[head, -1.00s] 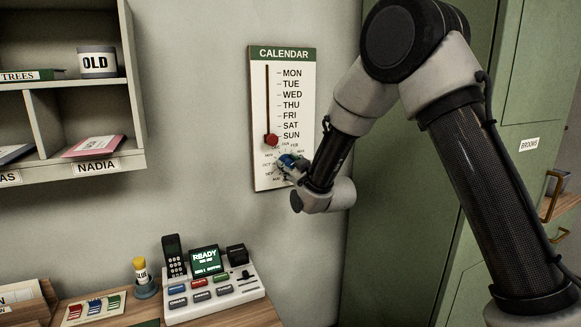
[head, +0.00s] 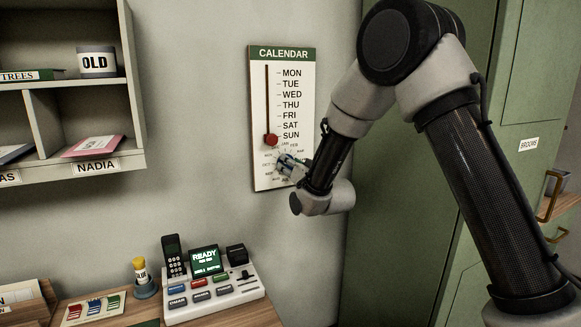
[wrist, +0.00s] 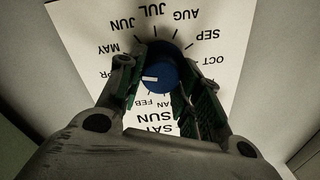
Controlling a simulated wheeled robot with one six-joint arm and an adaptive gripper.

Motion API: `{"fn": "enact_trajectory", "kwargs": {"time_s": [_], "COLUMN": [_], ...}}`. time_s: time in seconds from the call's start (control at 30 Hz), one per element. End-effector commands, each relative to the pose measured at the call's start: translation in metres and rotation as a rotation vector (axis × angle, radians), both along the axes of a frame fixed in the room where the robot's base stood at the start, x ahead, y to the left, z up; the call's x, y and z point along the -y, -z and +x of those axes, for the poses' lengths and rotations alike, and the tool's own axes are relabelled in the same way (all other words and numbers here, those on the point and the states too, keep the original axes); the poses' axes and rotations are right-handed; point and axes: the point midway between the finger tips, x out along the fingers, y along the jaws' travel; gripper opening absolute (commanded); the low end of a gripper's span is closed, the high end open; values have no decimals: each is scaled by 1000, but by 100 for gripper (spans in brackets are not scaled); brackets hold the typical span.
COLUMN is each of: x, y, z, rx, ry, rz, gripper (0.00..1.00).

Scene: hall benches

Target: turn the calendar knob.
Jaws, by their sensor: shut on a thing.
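The calendar (head: 261,160) hangs on the wall, with a column of weekdays and a red slider knob (head: 271,140) low in its slot, near SUN. Below is a dial ringed by month names. The round blue calendar knob (wrist: 168,72) shows between my fingers in the wrist view. Its white mark points left in that view, roughly toward APR. My gripper (head: 287,163) is at the dial, shut on the knob with one finger on each side. My fingers hide part of the knob's edge and of the month ring. In the head view the knob is mostly hidden.
A pale console (head: 215,292) with buttons and a READY screen stands on the desk below. A shelf unit (head: 138,100) is on the left wall. A green cabinet (head: 400,200) stands right of the calendar, behind my arm. The wall left of the calendar is clear.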

Motion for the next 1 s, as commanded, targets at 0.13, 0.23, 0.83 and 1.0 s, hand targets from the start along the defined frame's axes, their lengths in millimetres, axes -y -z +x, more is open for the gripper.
{"fn": "enact_trajectory", "kwargs": {"time_s": [0.13, 0.23, 0.83, 1.0], "x": [1, 1, 1, 1], "y": [0, 1, 3, 3], "z": [0, 0, 1, 0], "rx": [-53, -91, -311, -373], "ry": [1, 1, 2, 2], "rz": [127, 214, 741, 890], "gripper": [11, 11, 11, 11]}}
